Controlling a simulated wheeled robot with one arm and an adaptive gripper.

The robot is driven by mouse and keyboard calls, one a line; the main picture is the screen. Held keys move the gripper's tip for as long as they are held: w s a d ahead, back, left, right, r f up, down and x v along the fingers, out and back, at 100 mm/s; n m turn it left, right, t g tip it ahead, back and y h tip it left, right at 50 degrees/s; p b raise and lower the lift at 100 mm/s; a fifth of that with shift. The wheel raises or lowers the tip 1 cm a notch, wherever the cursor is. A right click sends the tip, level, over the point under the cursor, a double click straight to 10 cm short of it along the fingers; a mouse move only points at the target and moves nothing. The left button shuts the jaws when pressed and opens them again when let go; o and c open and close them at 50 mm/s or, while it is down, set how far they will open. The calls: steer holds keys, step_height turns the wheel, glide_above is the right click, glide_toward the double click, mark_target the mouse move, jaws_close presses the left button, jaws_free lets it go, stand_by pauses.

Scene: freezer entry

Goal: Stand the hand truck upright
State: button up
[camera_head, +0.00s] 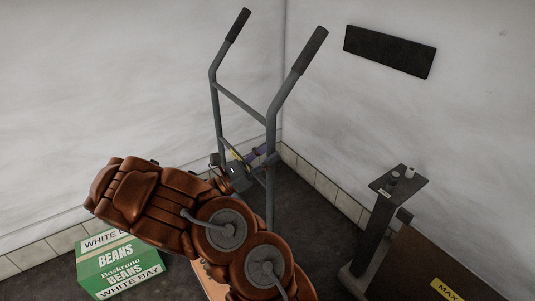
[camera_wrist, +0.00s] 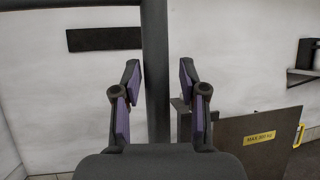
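The hand truck (camera_head: 242,95) is a grey tube frame with two black grips at its top. It stands with its handles up near the room corner, and I cannot tell whether it leans slightly. Its lower part is hidden behind my arm. My gripper (camera_head: 256,160) is at the frame's lower half, by the right-hand tube. In the wrist view, the grey tube (camera_wrist: 156,70) runs vertically between the two purple-padded fingers of my gripper (camera_wrist: 160,85). The fingers are open, with a gap visible on both sides of the tube.
A green and white beans box (camera_head: 120,265) sits on the floor at lower left. A dark post with a small shelf (camera_head: 398,185) and a brown panel with a yellow label (camera_head: 425,270) stand at right. A black plate (camera_head: 390,51) is on the wall. White walls meet behind the truck.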

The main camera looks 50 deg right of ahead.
steer(key=shift+o, duration=0.4)
steer(key=v, duration=1.2)
stand_by(0.5)
